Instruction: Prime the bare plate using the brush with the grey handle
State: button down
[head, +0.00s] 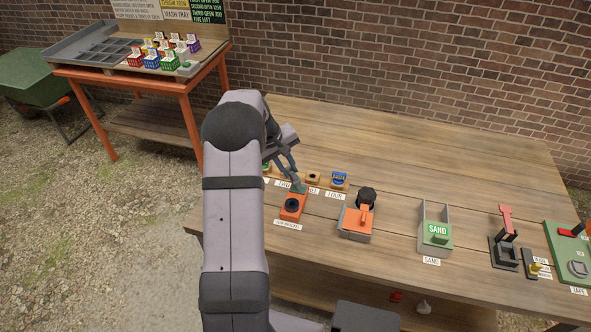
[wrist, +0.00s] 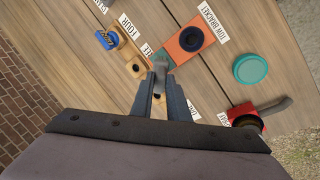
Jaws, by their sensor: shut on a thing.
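My gripper (wrist: 161,82) is shut on the brush's grey handle (wrist: 159,74), and its fingers point down at the table. In the head view my gripper (head: 290,170) is just behind an orange plate (head: 291,207) with a black ring, labelled as a tow bracket. The orange plate also shows in the wrist view (wrist: 205,24). A teal area (wrist: 168,54) lies at the brush tip, at the plate's near end. I cannot tell how much of it is brush and how much is coated plate. The brush's bristles are mostly hidden.
A teal round lid or pot (wrist: 250,68) and a red holder (wrist: 240,110) with a grey handle-like piece stand beside the plate. A blue item (head: 339,179), an orange-and-grey tool (head: 358,218) and a sand box (head: 434,232) stand to the right. The table's back right is clear.

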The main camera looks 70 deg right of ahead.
jog(key=shift+s+r+p, duration=0.15)
jog(key=shift+r+p, duration=2.15)
jog(key=shift+r, duration=1.45)
